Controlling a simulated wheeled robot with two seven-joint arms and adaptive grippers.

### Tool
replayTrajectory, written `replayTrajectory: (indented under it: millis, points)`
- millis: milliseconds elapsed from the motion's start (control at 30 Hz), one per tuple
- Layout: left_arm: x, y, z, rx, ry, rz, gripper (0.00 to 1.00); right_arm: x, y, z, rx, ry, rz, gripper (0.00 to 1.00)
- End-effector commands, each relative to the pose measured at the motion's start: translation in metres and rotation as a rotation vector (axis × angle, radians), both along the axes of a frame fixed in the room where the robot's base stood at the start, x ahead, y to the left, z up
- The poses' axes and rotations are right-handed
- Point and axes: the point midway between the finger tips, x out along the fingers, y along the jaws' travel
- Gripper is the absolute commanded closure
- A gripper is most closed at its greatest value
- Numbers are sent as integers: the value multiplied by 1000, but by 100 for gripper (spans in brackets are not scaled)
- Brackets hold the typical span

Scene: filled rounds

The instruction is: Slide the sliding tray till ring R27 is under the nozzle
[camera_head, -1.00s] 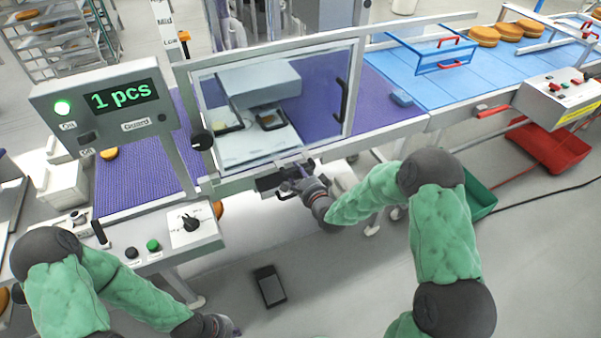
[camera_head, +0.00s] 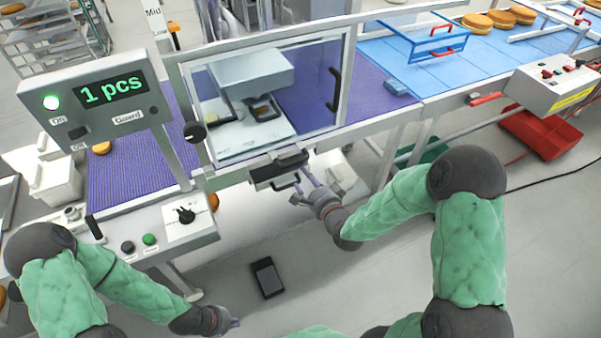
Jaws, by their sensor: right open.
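The pale sliding tray (camera_head: 246,138) shows through the clear guard, below a grey block (camera_head: 252,72). A dark-rimmed ring with a brown filling (camera_head: 263,108) sits at the block's front edge. Its label is too small to read, so I cannot tell whether it is R27. The nozzle is hidden. A dark handle (camera_head: 280,170) sticks out below the guard. My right gripper (camera_head: 304,187) is open and empty, just right of the handle and apparently clear of it. My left gripper (camera_head: 238,322) hangs low at the bottom, away from the tray; its fingers are too small to judge.
The guard (camera_head: 335,90) appears closed. A display (camera_head: 113,91) reads "1 pcs" beside a lit green lamp. A control panel (camera_head: 160,225) with a knob stands at left. A blue conveyor (camera_head: 420,70) carries round cakes at right. A dark flat device (camera_head: 267,278) lies on the floor.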

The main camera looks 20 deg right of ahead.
Motion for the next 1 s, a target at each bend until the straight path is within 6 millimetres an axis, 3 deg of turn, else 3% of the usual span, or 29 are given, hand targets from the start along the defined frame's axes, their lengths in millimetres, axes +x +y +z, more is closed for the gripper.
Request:
replayTrajectory:
  millis: [233,800,933,1000]
  points:
    - [0,0,0,0,0,0,100,-18,-1,4,0,1,1,49]
    - [0,0,0,0,0,0,100,-19,0,3,-2,4,2,49]
    - [0,0,0,0,0,0,100,-20,4,-12,-36,50,21,49]
    - [0,0,0,0,0,0,100,-22,10,-29,-82,106,48,49]
